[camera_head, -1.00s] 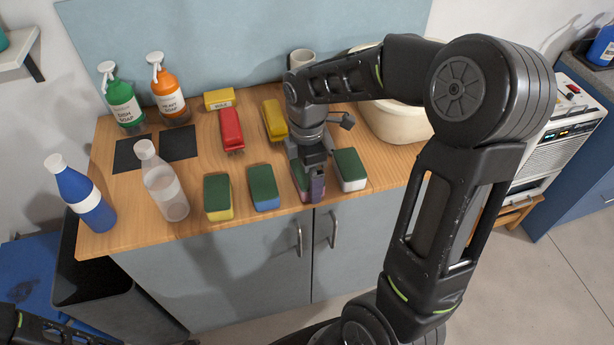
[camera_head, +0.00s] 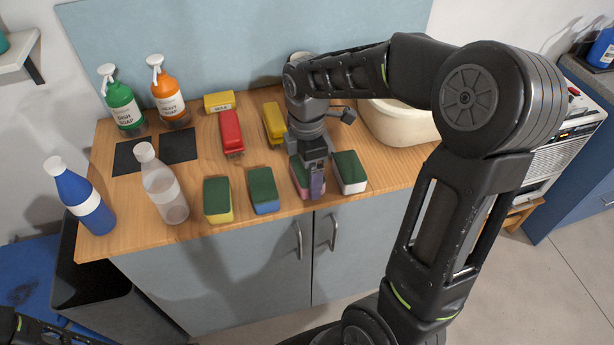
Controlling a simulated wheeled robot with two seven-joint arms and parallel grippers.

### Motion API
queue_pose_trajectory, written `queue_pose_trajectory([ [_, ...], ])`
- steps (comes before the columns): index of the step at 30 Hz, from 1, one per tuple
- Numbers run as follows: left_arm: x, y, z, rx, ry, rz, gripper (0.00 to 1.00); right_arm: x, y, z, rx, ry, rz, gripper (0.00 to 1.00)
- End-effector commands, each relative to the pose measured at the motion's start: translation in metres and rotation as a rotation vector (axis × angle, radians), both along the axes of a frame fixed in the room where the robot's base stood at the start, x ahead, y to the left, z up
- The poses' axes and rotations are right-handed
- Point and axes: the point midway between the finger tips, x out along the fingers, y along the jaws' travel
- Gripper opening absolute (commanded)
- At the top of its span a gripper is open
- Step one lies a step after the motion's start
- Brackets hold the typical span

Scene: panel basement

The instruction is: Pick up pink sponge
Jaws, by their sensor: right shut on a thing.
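The pink sponge (camera_head: 297,175) has a green top and stands near the front edge of the wooden counter (camera_head: 120,230), third in a row of sponges. My right gripper (camera_head: 315,190) comes down over it and is shut on it, hiding much of it. I cannot tell whether the sponge is clear of the counter. My left gripper does not show; only a piece of my left arm is at the bottom left corner.
A white sponge (camera_head: 350,180) is close on the right, a blue one (camera_head: 264,205) and a yellow one (camera_head: 218,215) on the left. Behind are red (camera_head: 231,130) and yellow (camera_head: 273,122) brushes, and a white basin (camera_head: 395,122). Bottles stand at the left.

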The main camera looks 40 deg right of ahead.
Motion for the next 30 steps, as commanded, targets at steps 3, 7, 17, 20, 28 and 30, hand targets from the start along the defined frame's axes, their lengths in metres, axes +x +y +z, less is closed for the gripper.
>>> queue_pose_trajectory([
  [3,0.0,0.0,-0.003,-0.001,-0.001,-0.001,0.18,0.001,0.0,0.022,0.0,-0.006,0.0,0.48],
  [7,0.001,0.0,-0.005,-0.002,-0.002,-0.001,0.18,0.001,0.0,0.048,-0.001,-0.005,0.0,0.48],
  [17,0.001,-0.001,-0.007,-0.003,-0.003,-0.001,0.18,0.0,0.0,0.08,0.0,0.0,0.0,0.48],
  [20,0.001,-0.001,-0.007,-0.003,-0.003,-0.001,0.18,0.0,0.0,0.08,0.0,0.0,0.0,0.48],
  [28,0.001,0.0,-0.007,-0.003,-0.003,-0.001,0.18,0.0,0.0,0.08,0.0,0.0,0.0,0.48],
  [30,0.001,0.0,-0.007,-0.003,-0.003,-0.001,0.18,0.0,0.0,0.08,0.0,0.0,0.0,0.48],
])
